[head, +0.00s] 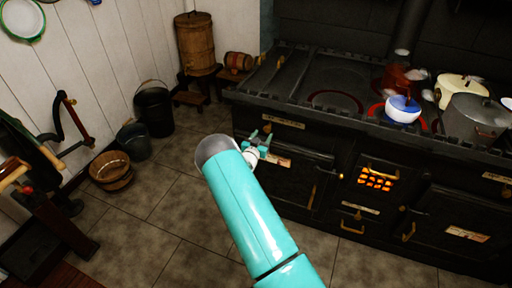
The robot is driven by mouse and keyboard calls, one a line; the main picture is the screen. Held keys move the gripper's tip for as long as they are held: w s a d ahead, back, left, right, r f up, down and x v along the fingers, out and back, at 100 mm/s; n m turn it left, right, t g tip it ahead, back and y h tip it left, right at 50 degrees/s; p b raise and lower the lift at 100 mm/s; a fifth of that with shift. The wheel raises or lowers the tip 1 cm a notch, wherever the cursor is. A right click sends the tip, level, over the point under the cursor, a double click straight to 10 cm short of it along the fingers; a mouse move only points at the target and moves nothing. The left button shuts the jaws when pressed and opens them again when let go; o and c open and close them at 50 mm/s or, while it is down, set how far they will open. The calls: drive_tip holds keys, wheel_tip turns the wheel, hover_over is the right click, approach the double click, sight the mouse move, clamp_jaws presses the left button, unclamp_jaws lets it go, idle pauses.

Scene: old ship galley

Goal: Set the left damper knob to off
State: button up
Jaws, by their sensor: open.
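The black cooking range (330,134) fills the right side of the head view. No part of it can be surely told as the left damper knob; its setting cannot be read. A small brass fitting (313,190) shows by the edge of the left oven door (300,182). Brass plates sit above that door (283,120) and on it, their writing too small to read. My gripper (260,137) is open and empty, in front of the range's left end near the upper plate. It hides part of the front there; whether it touches anything cannot be told.
A blue-white pot (403,110), a cream pot (460,90) and a grey pot (474,120) stand on the stovetop; red rings glow there. A firebox grate (375,181) glows orange. Buckets (154,110) stand left. The tiled floor (165,215) before the range is clear.

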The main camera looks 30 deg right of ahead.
drive_tip(key=v, duration=0.8)
drive_tip(key=shift+a, duration=0.1)
